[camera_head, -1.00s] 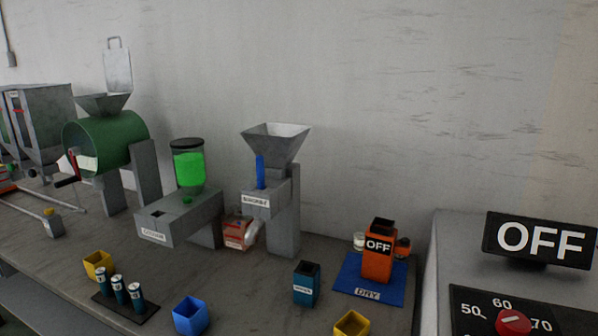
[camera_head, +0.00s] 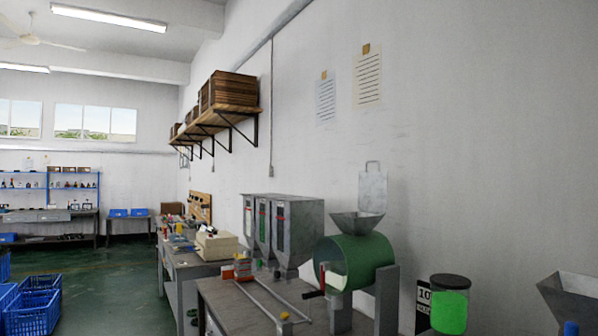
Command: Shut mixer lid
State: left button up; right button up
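The mixer is a green drum (camera_head: 362,256) lying on grey supports at the lower right of the head view. A grey metal funnel (camera_head: 357,226) sits on top of it, its mouth uncovered. A flat grey plate with a loop handle, which looks like the mixer lid (camera_head: 373,190), stands upright behind the funnel against the wall side. Whether it is hinged to the funnel I cannot tell. A crank with a red part shows at the drum's left end. Neither of my grippers is in view.
Grey hoppers (camera_head: 290,228) stand left of the mixer, with rails on the bench (camera_head: 250,312) in front. A green-filled jar (camera_head: 449,308) and another funnel (camera_head: 572,292) are at right. Blue crates (camera_head: 35,310) stand on the open green floor at left.

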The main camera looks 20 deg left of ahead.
aim_at(372, 186)
jog(key=j+u, duration=0.15)
jog(key=i+j, duration=0.85)
jog(key=j, duration=0.75)
jog(key=i+j+u, duration=0.1)
jog(key=j, duration=0.3)
jog(key=i+j, duration=0.1)
jog(key=j, duration=0.35)
